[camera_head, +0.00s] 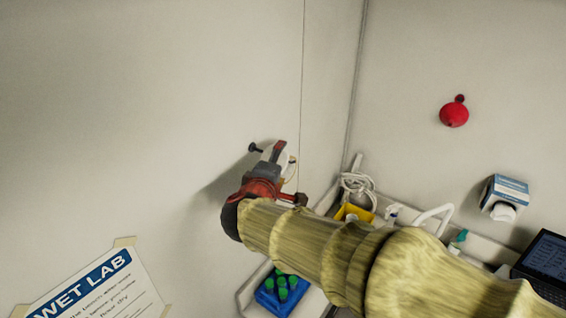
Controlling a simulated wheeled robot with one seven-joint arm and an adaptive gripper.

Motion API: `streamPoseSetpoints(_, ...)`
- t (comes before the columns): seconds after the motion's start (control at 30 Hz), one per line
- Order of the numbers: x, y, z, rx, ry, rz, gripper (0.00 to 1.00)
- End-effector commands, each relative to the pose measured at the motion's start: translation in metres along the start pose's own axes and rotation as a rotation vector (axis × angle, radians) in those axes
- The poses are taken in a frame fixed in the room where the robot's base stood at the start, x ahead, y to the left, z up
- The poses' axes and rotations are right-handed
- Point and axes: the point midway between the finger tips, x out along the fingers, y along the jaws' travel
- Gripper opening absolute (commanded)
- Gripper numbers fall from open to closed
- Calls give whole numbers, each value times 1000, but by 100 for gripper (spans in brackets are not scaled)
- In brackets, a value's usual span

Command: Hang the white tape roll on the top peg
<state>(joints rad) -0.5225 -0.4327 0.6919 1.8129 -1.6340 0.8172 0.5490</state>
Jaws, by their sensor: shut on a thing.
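The white tape roll (283,158) is held at the end of my arm, close to the left wall. My gripper (277,153) is shut on it, and its dark fingers and red body hide much of the roll. A dark peg (256,148) sticks out from the wall just left of the fingertips. The roll appears beside the peg; I cannot tell whether they touch or how far apart they are in depth. Whether this is the top peg is not clear from this view.
A WET LAB sheet (99,284) is taped to the wall at lower left. Below my arm is a blue rack with green-capped tubes (281,289). A yellow container (354,213), coiled white cable (357,185), blue-white box (507,190) and laptop (545,258) are to the right.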

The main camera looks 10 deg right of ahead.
Motion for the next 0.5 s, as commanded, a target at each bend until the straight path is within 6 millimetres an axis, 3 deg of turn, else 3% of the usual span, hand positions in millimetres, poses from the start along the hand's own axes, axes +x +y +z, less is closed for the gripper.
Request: streamPoseSetpoints(0.5, 11, 1, -26, -1, 1, 0, 42)
